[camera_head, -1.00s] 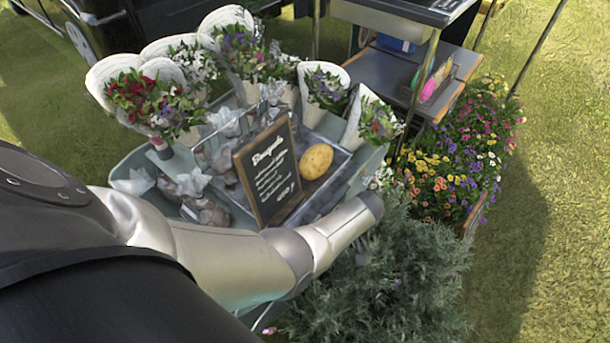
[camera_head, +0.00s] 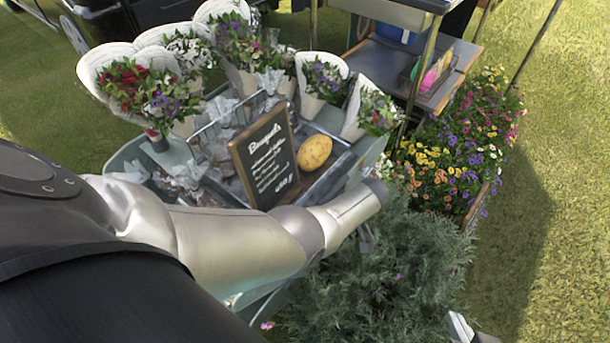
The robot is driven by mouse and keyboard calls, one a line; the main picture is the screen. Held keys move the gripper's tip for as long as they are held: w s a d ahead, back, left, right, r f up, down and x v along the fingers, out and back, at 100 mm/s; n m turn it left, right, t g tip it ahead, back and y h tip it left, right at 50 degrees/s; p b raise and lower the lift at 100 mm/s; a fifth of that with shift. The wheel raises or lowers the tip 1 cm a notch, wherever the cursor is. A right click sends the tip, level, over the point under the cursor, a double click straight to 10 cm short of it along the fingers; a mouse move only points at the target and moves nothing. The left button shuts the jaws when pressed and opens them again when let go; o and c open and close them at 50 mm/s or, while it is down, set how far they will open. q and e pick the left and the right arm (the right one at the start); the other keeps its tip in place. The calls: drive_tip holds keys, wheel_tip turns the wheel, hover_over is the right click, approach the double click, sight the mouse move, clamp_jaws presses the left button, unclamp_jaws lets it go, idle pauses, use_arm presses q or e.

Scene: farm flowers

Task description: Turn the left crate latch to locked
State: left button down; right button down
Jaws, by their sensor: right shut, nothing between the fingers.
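The left crate latch cannot be made out in this view. A grey crate (camera_head: 322,195) stands in the flower cart, with a dark chalkboard sign (camera_head: 264,160) and a yellow oval object (camera_head: 314,152) at it. My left arm crosses the front of the cart and hides its near side. Only a small metallic part of my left gripper (camera_head: 366,238) shows below the arm's end, so its jaws cannot be read. My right gripper (camera_head: 462,328) is shut and empty at the bottom edge, over the grey-green bush and away from the crate.
Wrapped bouquets (camera_head: 150,90) line the cart's back. A grey-green bush (camera_head: 395,265) fills the space right of my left arm. A colourful flower bed (camera_head: 455,155) and a side table (camera_head: 430,95) stand behind it. Open grass (camera_head: 560,240) lies at right.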

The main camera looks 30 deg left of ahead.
use_arm(q)
drive_tip(key=c, duration=0.7)
unclamp_jaws()
drive_tip(key=shift+v, duration=7.6)
use_arm(e)
drive_tip(key=shift+s+d, duration=0.25)
drive_tip(key=shift+d, duration=0.05)
use_arm(q)
drive_tip(key=shift+o, duration=0.5)
drive_tip(key=shift+f, duration=0.1)
